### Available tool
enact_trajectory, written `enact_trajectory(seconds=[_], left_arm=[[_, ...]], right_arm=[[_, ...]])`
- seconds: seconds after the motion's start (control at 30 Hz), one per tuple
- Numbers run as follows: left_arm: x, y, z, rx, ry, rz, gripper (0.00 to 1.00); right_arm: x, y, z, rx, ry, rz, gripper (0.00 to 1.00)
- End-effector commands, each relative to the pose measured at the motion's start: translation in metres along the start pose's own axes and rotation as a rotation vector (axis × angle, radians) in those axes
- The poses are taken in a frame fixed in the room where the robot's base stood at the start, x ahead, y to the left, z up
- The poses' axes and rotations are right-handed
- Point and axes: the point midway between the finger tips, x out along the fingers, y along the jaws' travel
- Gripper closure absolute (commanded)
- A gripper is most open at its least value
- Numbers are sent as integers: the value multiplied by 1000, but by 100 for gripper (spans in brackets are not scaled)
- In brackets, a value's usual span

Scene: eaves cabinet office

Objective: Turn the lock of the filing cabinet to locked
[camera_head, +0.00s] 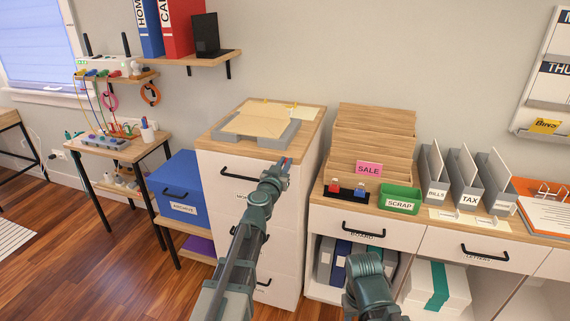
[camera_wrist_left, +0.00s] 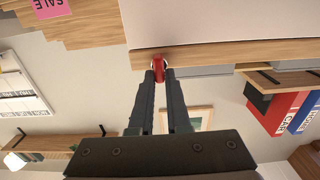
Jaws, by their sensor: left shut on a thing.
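The filing cabinet (camera_head: 226,172) is white with a wooden top and black drawer handles, left of the middle in the head view. My left gripper (camera_head: 284,163) is at the upper right of its front, just under the wooden top. In the left wrist view my left gripper (camera_wrist_left: 160,80) is shut on the red lock knob (camera_wrist_left: 159,69), with a silvery ring around it against the cabinet. The fingers cover part of the knob, and I cannot tell which way the lock is turned. My right gripper is not in view; only part of my right arm shows low in the head view.
A grey tray with tan folders (camera_head: 254,122) lies on the cabinet top. A wooden counter with a green scrap bin (camera_head: 399,199) and file holders (camera_head: 467,177) stands to the right. A blue archive box (camera_head: 182,187) is to the left.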

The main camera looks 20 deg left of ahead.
Motion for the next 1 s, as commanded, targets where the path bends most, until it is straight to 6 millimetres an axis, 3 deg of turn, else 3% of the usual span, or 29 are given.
enact_trajectory(seconds=[0.47, 1.0], left_arm=[[0, -1, 0, -73, 0, 0, 100], [0, -7, 2, -542, 0, -1, 100]], right_arm=[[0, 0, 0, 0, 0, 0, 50], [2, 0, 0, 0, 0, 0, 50]])
